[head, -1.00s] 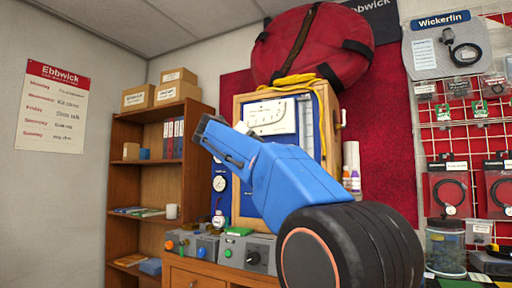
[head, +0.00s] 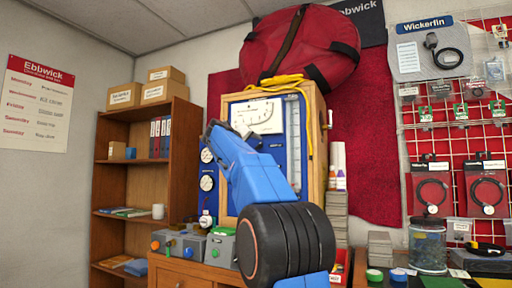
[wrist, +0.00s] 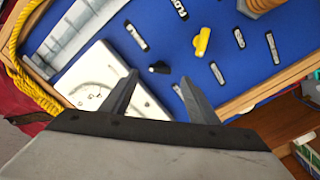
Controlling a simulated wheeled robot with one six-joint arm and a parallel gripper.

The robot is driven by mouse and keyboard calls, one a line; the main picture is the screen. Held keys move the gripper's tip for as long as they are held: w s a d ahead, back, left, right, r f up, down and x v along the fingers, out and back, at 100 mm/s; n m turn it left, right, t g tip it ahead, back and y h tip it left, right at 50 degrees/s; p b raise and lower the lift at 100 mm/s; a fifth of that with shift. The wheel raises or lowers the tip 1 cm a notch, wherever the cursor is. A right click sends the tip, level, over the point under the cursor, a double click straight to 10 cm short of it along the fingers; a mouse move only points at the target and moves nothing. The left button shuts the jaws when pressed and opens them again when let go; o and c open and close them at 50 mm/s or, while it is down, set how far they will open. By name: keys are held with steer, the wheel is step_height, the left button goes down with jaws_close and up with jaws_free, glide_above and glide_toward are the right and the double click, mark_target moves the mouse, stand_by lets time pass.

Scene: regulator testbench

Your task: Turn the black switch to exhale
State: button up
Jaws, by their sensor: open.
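A blue test panel (head: 279,177) in a wooden frame stands on the cabinet. In the wrist view the panel (wrist: 105,21) appears tilted, with a small black switch (wrist: 158,67) and a yellow knob (wrist: 202,41) on it. My gripper (wrist: 159,75) is open and empty, its two fingers pointing at the panel on either side of the black switch in the picture. Contact with the switch cannot be made out. Label words near the switch are too small to read. In the head view my gripper (head: 216,130) is in front of the panel and the switch is hidden.
A white gauge plate (wrist: 115,77) lies close to the left finger in the wrist view. Yellow rope (head: 270,85) hangs over the frame. Grey boxes with knobs (head: 190,246) stand below. A red bag (head: 305,45) rests on top. A bookcase (head: 140,184) is at left.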

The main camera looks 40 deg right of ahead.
mark_target(258, 146)
steer(key=shift+x, duration=2.65)
steer(key=c, duration=1.1)
steer(key=shift+o, duration=0.2)
